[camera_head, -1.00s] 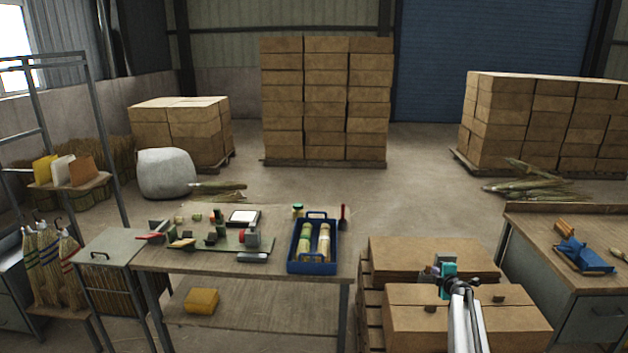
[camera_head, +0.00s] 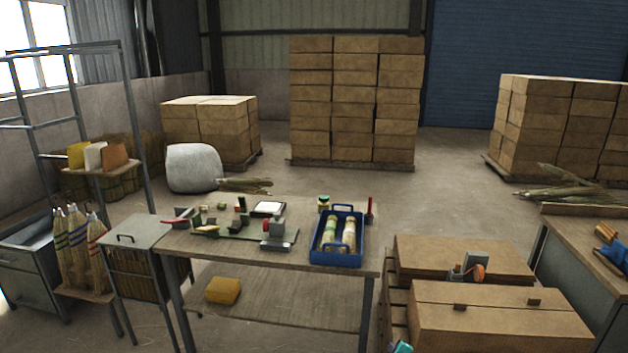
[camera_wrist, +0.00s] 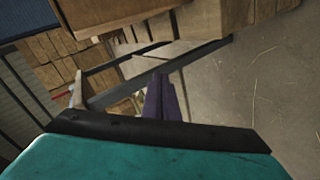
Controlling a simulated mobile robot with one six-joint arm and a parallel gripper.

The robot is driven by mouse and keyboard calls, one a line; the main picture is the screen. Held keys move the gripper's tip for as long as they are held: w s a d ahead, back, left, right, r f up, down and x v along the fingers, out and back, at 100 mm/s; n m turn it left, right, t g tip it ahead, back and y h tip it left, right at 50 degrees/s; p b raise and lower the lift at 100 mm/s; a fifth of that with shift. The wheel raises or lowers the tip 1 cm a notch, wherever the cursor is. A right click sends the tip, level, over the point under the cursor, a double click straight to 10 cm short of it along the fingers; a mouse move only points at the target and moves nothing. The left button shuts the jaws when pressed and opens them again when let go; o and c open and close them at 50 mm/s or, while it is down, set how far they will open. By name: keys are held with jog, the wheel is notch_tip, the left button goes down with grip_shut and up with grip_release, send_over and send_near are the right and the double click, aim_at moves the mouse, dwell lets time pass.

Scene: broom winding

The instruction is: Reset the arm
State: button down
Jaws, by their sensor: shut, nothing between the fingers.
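My gripper (camera_wrist: 160,92) shows in the wrist view as two purple fingers close together, shut and empty, beyond the dark edge of my teal wrist part. The wrist view is strongly tilted, with a box and a table-like frame beyond the fingers. In the head view only a small teal piece of my arm's end shows at the bottom edge, left of the cardboard boxes (camera_head: 495,318). The fingers are out of sight there.
A workbench (camera_head: 345,285) carries small tools and a blue tray (camera_head: 337,257) holding two pale rolls. Small items, one orange (camera_head: 479,272), sit on the front boxes. Another bench (camera_head: 577,234) stands at right. Open floor (camera_head: 345,183) lies behind the workbench.

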jog(key=s+a+f+m+g+h+b, duration=0.1)
jog(key=s+f+m+g, duration=0.3)
jog(key=s, duration=0.7)
jog(key=s+a+f+m+g+h+b, duration=0.1)
jog(key=s+f+m+g, duration=0.1)
jog(key=s+f, duration=0.65)
jog(key=s+a+f+m+g+h+b, duration=0.1)
jog(key=s+a+f+m+g+b, duration=0.15)
jog(key=s, duration=1.05)
jog(key=s+a+r+m+g+y, duration=0.1)
jog(key=s+a+g, duration=0.3)
jog(key=s, duration=0.6)
jog(key=s+a+r+m+g+y, duration=0.1)
jog(key=s+g, duration=0.4)
jog(key=s, duration=0.6)
jog(key=a+m+y, duration=0.1)
jog(key=a+y, duration=0.1)
jog(key=shift+a+r+p, duration=0.35)
jog(key=shift+p, duration=0.05)
